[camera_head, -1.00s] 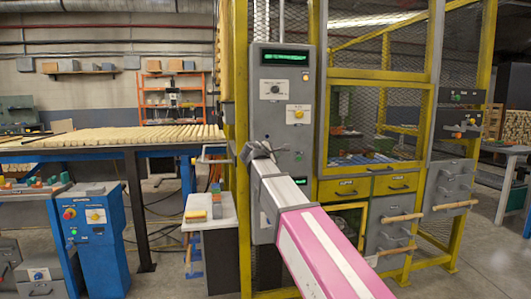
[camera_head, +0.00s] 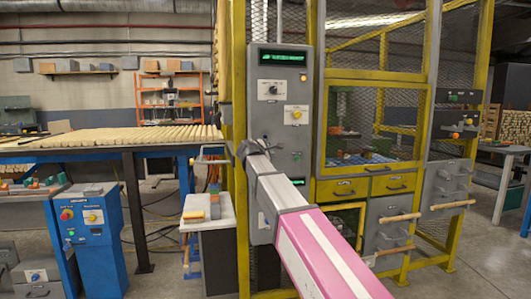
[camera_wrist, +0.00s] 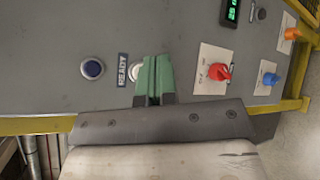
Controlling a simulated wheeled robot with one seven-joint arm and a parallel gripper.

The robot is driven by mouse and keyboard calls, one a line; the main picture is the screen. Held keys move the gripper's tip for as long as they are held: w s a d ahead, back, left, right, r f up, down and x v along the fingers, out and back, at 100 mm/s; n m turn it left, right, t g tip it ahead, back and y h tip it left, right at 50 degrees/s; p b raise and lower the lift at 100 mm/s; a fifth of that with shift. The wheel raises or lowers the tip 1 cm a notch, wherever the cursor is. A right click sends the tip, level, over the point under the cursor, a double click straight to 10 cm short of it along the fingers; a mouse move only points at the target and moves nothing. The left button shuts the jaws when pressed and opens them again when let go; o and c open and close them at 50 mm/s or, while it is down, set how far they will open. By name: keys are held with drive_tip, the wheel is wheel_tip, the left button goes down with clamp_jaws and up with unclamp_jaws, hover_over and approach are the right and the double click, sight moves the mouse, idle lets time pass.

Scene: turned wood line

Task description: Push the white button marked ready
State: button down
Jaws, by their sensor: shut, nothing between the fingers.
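The white button (camera_wrist: 133,70) shows in the wrist view beside a dark label reading READY (camera_wrist: 122,70). My gripper's green fingers cover part of the button's right side. My gripper (camera_wrist: 155,62) is shut and empty, with its tips over the grey panel (camera_wrist: 55,80) just right of the button. I cannot tell whether the tips touch it. In the head view my gripper (camera_head: 246,148) is at the left part of the tall grey control cabinet (camera_head: 281,90); the white button cannot be made out there.
A dark blue button (camera_wrist: 92,69) lies left of the label. A red knob (camera_wrist: 219,72), a blue knob (camera_wrist: 269,79) and an orange knob (camera_wrist: 292,33) are to the right. A yellow frame post (camera_head: 242,220) stands beside the cabinet.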

drive_tip(key=shift+w+a, duration=0.25)
drive_tip(key=shift+w, duration=0.6)
drive_tip(key=shift+w+a, duration=0.25)
drive_tip(key=shift+w, duration=0.6)
drive_tip(key=shift+w, duration=0.1)
idle(0.6)
drive_tip(key=shift+w+a, duration=0.15)
drive_tip(key=shift+w, duration=0.15)
drive_tip(key=shift+w+a, duration=0.1)
drive_tip(key=shift+w, duration=0.25)
idle(0.7)
drive_tip(key=shift+s, duration=0.1)
idle(0.3)
drive_tip(key=shift+s+d, duration=0.25)
drive_tip(key=shift+s, duration=0.45)
drive_tip(key=s, duration=0.2)
drive_tip(key=s+d, duration=0.1)
drive_tip(key=s, duration=0.1)
drive_tip(key=shift+s+d, duration=0.15)
drive_tip(key=shift+s, duration=0.25)
